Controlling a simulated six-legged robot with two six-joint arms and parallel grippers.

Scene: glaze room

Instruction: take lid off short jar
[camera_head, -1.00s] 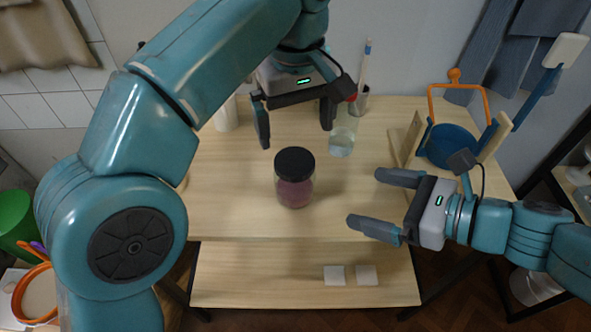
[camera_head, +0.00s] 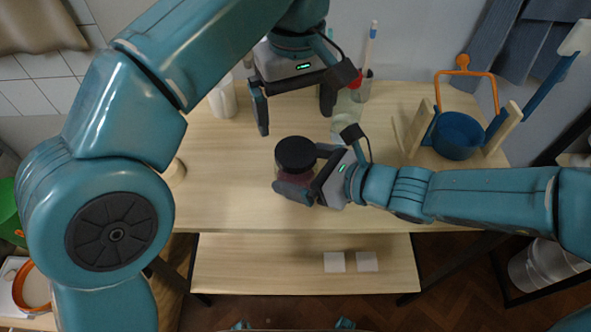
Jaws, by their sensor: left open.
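The short jar (camera_head: 284,174) stands on the table with its black lid (camera_head: 295,154) on top. Its body looks dark pink and is partly hidden by my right gripper. My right gripper (camera_head: 303,168) reaches in from the right at the jar's body, below the lid. One finger lies across the front of the jar and the other is at its back right. The fingers look spread about as wide as before, and I cannot tell whether they touch the jar. My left gripper (camera_head: 296,110) is open and empty, pointing down above and behind the jar.
A glass bottle with a red top (camera_head: 354,80) and a cup holding a brush (camera_head: 363,88) stand behind the jar. A blue bowl (camera_head: 458,135) sits at the right by a wooden stand. Two pale tiles (camera_head: 334,262) lie on the lower shelf.

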